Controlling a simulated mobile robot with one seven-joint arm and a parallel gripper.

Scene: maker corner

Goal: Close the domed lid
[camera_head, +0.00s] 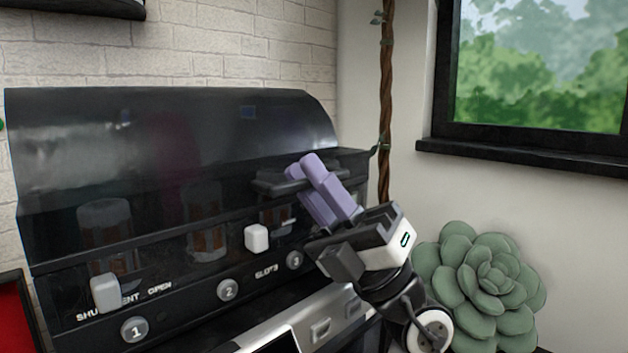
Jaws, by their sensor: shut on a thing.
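The domed lid (180,135) is a wide, dark, see-through cover with a rounded top, spanning the machine at the left and centre. A black handle (268,184) sticks out near its right front. My gripper (306,167), with purple fingers, reaches up from the lower right and is shut on this handle. The fingers hide part of the handle. Several jar-like items show dimly through the lid. Whether the lid's lower edge touches the machine body all along is hard to tell.
The machine's front panel (190,309) carries white knobs and numbered round buttons. A green succulent (485,285) stands right of my arm. A brown vine-wrapped pole (386,100) rises behind. A window (540,65) is at upper right, and a red item (12,320) at lower left.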

